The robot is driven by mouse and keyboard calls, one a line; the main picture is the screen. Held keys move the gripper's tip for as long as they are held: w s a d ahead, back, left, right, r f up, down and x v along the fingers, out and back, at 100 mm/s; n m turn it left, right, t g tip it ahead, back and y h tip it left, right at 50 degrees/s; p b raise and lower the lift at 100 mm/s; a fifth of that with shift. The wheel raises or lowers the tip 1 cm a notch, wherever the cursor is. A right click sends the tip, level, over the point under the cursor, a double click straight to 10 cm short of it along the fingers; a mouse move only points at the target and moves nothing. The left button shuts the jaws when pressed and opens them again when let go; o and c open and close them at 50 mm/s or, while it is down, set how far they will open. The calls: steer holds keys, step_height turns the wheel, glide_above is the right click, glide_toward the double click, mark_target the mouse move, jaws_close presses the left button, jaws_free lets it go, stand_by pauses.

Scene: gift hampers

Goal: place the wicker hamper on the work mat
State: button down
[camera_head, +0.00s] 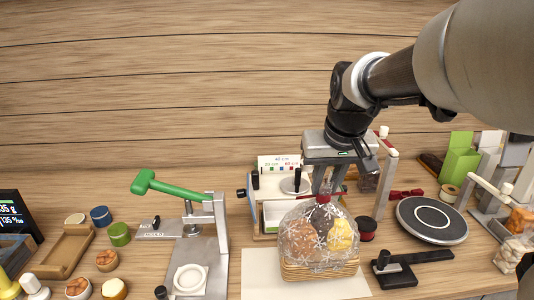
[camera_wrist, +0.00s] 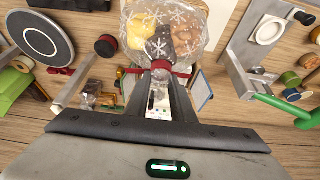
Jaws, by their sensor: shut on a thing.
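The wicker hamper (camera_head: 318,270) is a woven basket wrapped in clear film with white snowflakes, holding brown, dark and yellow goods. It is upright over the cream work mat (camera_head: 261,284); whether its base touches the mat I cannot tell. My gripper (camera_head: 329,187) is above it, shut on the gathered neck of the wrap by a red tie. In the wrist view my gripper (camera_wrist: 161,72) holds the red-tied neck, and the wrapped hamper (camera_wrist: 165,25) shows at the top, partly cut off. The basket's base is hidden there.
A press with a green handle (camera_head: 172,189) stands left of the mat. A round dark turntable (camera_head: 432,221) and a black clamp-like tool (camera_head: 398,272) are at right. A ribbon rack (camera_head: 268,184) stands behind. The mat's left part is bare.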

mark_target(323, 201)
steer(key=shift+w+f, duration=0.1)
steer(key=shift+f, duration=1.95)
steer(key=shift+f+b, duration=0.15)
steer(key=shift+b, duration=0.15)
steer(key=shift+f, duration=0.1)
steer(key=c, duration=1.5)
jaws_free()
steer(key=shift+c, duration=0.2)
